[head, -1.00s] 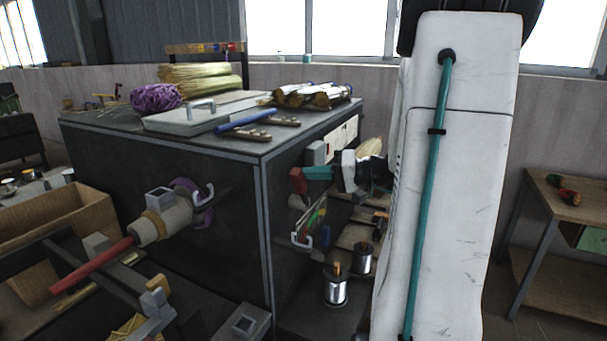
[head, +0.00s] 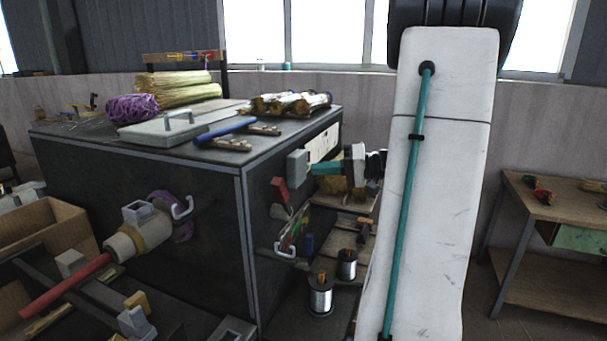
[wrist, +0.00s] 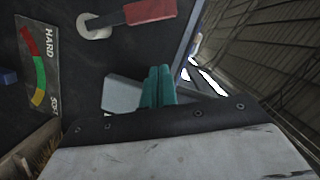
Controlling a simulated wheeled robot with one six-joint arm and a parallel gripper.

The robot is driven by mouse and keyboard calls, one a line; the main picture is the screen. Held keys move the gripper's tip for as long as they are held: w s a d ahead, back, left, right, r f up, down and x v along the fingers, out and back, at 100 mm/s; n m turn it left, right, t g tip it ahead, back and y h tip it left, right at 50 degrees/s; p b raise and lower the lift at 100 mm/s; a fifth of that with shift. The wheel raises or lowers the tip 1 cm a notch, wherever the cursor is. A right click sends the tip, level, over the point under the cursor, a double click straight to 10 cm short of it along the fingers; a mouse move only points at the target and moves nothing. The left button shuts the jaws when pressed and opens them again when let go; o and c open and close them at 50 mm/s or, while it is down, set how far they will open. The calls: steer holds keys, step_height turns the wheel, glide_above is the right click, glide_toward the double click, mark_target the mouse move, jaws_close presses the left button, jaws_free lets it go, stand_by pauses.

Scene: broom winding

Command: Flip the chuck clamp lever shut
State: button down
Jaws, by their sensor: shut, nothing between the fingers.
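The chuck (head: 140,232) is a pale cylinder on the machine's left face, with a red rod (head: 65,285) running out of it and a grey block on top. Which part is its clamp lever, I cannot tell for sure. A red-handled lever (head: 279,190) is on the machine's right face; its red grip (wrist: 150,11) and pale round pivot show at the top of the wrist view. My gripper (head: 322,169) is beside a grey block (head: 297,166) on that face. In the wrist view its teal fingers (wrist: 158,85) are together and empty, overlapping the grey block (wrist: 121,93); contact is unclear.
A HARD-to-SOFT colour gauge (wrist: 40,70) is left of my fingers. Wire spools (head: 320,294) stand below on the right. The machine top (head: 75,128) holds straw bundles, a tray lid and tools. A cardboard box (head: 45,235) is at left, a wooden bench (head: 550,205) at right.

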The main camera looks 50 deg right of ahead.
steer(key=shift+v, duration=2.3)
steer(key=s+a+f+m+g, duration=0.25)
steer(key=a+g, duration=0.25)
steer(key=a, duration=0.3)
steer(key=s+a+f+m+g, duration=0.1)
steer(key=s+a+f+g, duration=0.1)
steer(key=a+f+g, duration=0.45)
steer(key=s+a+r+n+h, duration=0.2)
steer(key=s+a+n+h, duration=0.1)
steer(key=a, duration=0.6)
steer(key=s+a+r+n+g+h, duration=0.1)
steer(key=s+a+n+h, duration=0.3)
steer(key=a, duration=0.6)
steer(key=shift+a+r+n+h, duration=0.25)
steer(key=shift+r+n+h, duration=0.6)
steer(key=shift+n, duration=0.3)
steer(key=shift+s, duration=0.15)
